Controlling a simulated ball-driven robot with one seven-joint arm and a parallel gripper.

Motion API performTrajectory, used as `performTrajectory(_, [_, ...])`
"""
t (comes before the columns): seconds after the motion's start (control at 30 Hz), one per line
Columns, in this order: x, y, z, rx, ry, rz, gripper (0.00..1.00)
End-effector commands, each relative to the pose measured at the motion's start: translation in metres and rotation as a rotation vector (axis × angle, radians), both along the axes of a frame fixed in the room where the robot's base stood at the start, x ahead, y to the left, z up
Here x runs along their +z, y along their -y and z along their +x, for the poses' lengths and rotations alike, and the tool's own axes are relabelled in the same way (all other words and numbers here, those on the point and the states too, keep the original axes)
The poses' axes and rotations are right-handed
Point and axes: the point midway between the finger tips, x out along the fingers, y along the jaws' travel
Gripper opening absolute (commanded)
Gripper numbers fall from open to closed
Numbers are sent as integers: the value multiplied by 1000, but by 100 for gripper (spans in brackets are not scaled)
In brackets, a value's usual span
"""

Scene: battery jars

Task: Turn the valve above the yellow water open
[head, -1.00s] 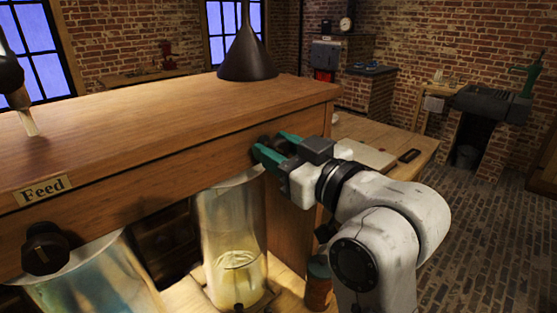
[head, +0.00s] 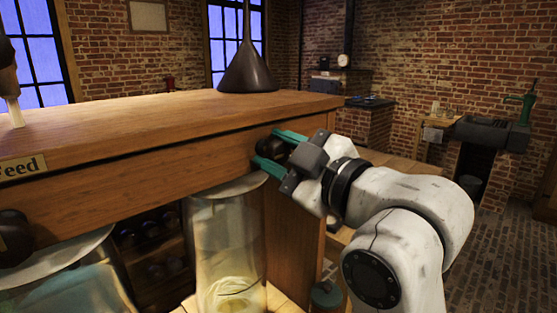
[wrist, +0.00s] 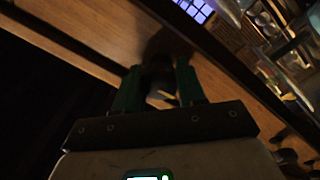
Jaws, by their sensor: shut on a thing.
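The dark valve knob (head: 273,149) sits on the front of the wooden beam, above the right glass jar (head: 226,235). Pale yellow water (head: 234,290) lies low in that jar. My gripper (head: 266,150) has its green fingers on either side of the knob and is shut on it. In the wrist view, the knob (wrist: 160,75) is a dark shape between the two fingers (wrist: 158,85), partly in shadow. A small pale yellow mark shows near it, between the fingers. The jar's top is just below the gripper.
A second dark knob (head: 14,238) sits on the beam at the left, above a jar of bluish water (head: 70,285). A "Feed" label (head: 22,167) is on the beam. A dark funnel (head: 247,65) stands on top. A small jar (head: 325,295) stands beside the right post.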

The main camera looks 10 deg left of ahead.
Motion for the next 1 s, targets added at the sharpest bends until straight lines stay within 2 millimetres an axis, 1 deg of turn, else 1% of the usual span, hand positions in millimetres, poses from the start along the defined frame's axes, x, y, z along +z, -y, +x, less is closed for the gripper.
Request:
performTrajectory(0.47, [-1, 0, 0, 1, 9, -10, 9])
performTrajectory(0.5, [-1, 0, 0, 1, 9, -10, 43])
performTrajectory(0.73, [0, 0, 0, 1, 10, -8, 65])
performTrajectory(1.0, [0, 0, 0, 1, 9, -8, 65])
